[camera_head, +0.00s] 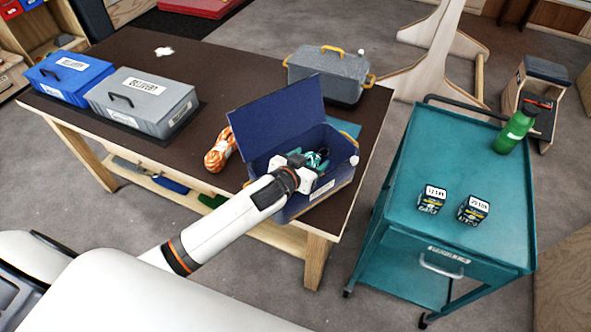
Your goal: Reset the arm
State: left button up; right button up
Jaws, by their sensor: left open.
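My left arm reaches in from the lower left. My left gripper (309,164) is at the open blue box (276,112), over its opening, with its fingers partly hidden by the wrist. Teal and dark gear (318,160) shows in the box beside the fingers; I cannot tell whether they touch it. The jaws are open. The box stands on the dark-topped table (235,75) near its front right corner, with its lid raised. My right gripper is not in view.
An orange rope bundle (220,150) lies left of the box. A grey case (328,75) stands behind it. Closed blue (70,75) and grey (142,98) delivery boxes are at left. The teal cart (400,215) at right holds two small boxes (431,199) and a green bottle (514,130).

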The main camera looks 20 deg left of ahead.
pick_arm(q)
jog(key=b+v, duration=0.1)
jog(key=v, duration=0.7)
jog(key=shift+s+a, duration=0.1)
jog(key=shift+s, duration=0.25)
jog(key=shift+s+f, duration=0.1)
jog(key=shift+s, duration=0.1)
jog(key=s+a+f+g+y, duration=0.1)
jog(key=s+f+g, duration=0.3)
jog(key=s, duration=0.7)
jog(key=s+a+f+g+y, duration=0.1)
jog(key=s+f+g, duration=0.1)
jog(key=s+g, duration=0.65)
jog(key=s+f+t+b, duration=0.2)
jog(key=s+f+b, duration=0.1)
jog(key=f, duration=2.5)
jog(key=s+a+f+g+b, duration=0.1)
jog(key=s+a+f+b, duration=0.1)
jog(key=s+f, duration=1.5)
notch_tip(320, 180, down, 3)
jog(key=shift+a+r+m+g, duration=0.15)
jog(key=shift+a+m+g, duration=0.15)
jog(key=shift+g, duration=0.05)
